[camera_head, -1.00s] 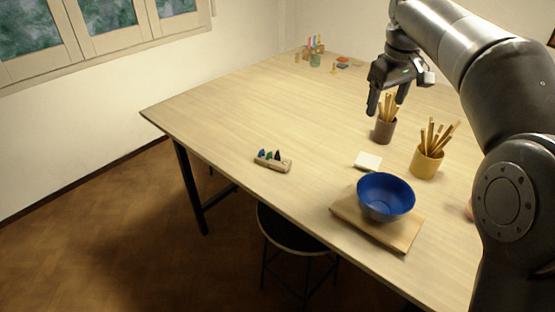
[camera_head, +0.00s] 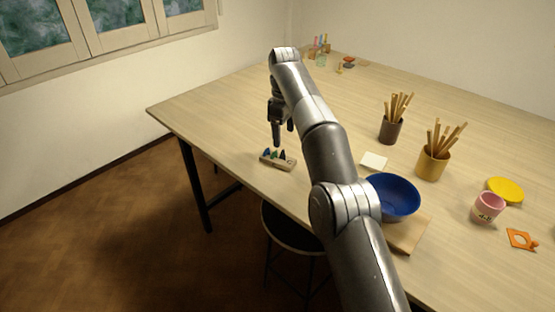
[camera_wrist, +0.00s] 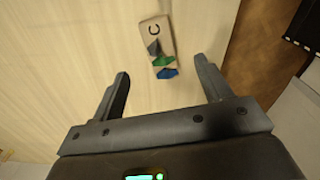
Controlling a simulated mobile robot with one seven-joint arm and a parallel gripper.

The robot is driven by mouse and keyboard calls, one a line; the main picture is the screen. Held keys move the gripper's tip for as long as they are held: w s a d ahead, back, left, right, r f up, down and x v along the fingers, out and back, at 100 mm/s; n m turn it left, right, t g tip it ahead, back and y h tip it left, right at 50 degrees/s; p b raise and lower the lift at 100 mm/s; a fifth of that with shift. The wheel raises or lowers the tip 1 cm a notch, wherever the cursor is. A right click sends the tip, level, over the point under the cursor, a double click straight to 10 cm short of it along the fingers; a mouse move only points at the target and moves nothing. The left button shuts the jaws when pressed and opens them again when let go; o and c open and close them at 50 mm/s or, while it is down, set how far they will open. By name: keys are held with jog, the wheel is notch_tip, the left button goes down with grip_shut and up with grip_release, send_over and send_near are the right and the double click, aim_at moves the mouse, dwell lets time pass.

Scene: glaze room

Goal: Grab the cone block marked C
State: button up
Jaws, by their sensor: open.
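The cone block (camera_head: 284,165) is a small tan block near the table's left front edge, with a few small cones, blue, green and dark, standing on it. It also shows in the wrist view (camera_wrist: 166,28), where a letter C is readable on its far end and the blue cone is nearest me. My gripper (camera_head: 282,137) is above the block and points down. In the wrist view its two fingers (camera_wrist: 164,85) are apart with nothing between them; the block lies beyond the fingertips, apart from them.
The table's edge runs close beside the block. A white tile (camera_head: 373,161), a blue bowl (camera_head: 392,198) on a wooden board (camera_head: 409,236), a dark cup of sticks (camera_head: 390,130) and a tan cup of sticks (camera_head: 433,165) stand to the right. The table's middle is clear.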

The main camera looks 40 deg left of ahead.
aim_at(284, 160)
jog(key=shift+w+f, duration=0.15)
jog(key=shift+f, duration=5.1)
jog(key=c, duration=1.4)
